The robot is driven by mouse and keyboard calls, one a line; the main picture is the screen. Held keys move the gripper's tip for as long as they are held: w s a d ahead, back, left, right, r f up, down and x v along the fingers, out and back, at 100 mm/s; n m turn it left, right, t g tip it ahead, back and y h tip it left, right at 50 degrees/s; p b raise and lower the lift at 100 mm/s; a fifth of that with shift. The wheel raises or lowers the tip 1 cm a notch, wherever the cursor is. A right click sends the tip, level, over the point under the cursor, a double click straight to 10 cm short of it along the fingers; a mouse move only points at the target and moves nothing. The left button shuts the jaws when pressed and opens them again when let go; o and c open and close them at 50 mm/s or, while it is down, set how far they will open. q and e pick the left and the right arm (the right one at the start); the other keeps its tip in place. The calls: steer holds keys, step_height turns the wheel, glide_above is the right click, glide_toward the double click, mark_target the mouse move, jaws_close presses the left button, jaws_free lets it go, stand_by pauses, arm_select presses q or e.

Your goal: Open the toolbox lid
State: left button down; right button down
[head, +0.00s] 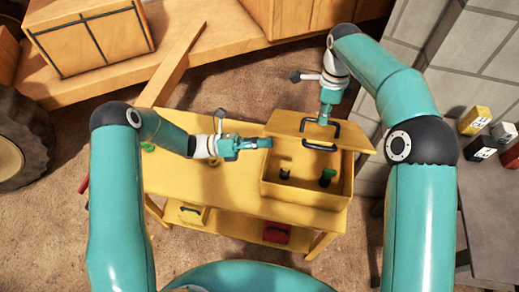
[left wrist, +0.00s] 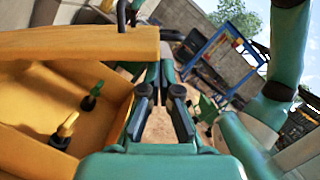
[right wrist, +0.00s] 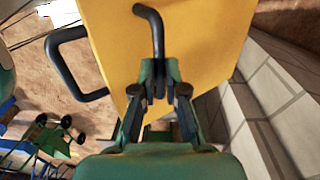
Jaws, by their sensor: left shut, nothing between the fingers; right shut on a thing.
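The yellow toolbox (head: 335,190) stands at the right end of the yellow bench. Its lid (head: 290,122) is raised and tilted, with the inside exposed; the lid also shows in the left wrist view (left wrist: 60,42) and the right wrist view (right wrist: 195,45). My right gripper (head: 325,118) is shut on a black lid handle (right wrist: 155,30) at the top. A second black handle (right wrist: 75,62) is free. My left gripper (head: 269,143) is shut and empty, beside the toolbox's upper left corner; its fingers (left wrist: 162,105) show outside the box wall.
Two small items, one yellow-handled (left wrist: 65,128) and one green-handled (left wrist: 92,95), stand inside the toolbox. The bench top (head: 225,185) is mostly clear left of the box. A yellow case (head: 192,214) and red case (head: 276,232) sit below. A block wall (head: 475,50) is at right.

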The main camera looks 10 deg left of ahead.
steer(key=shift+w+d+f, duration=0.1)
steer(key=shift+w+f, duration=0.15)
steer(key=shift+f, duration=0.05)
